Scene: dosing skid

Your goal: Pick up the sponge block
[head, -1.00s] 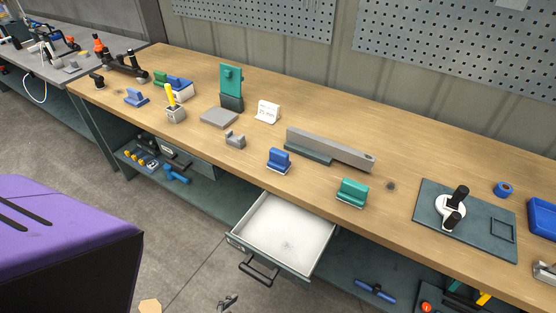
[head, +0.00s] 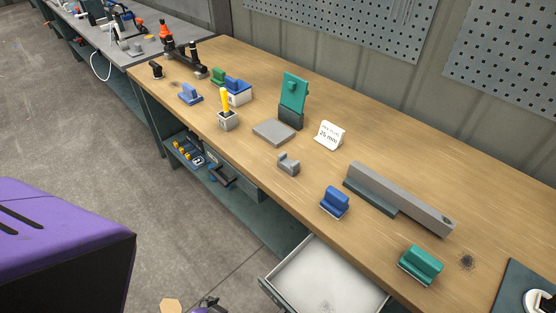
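I cannot surely tell which thing is the sponge block. Candidates on the wooden bench (head: 330,95) are a blue block (head: 334,203) with a pale base near the front edge and a green block (head: 421,265) with a pale base to its right. Another blue block (head: 190,94) lies farther left. Small dark parts at the bottom edge look like the tip of my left gripper (head: 209,304); it is mostly cut off and well away from the bench-top blocks. My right gripper is not in view.
An open drawer (head: 270,289) sticks out below the bench front. A long grey bar (head: 405,198), a grey slab (head: 274,132), a white sign (head: 330,135) and a yellow-handled tool (head: 225,100) stand on the bench. A tan hexagon (head: 171,306) shows at the bottom edge.

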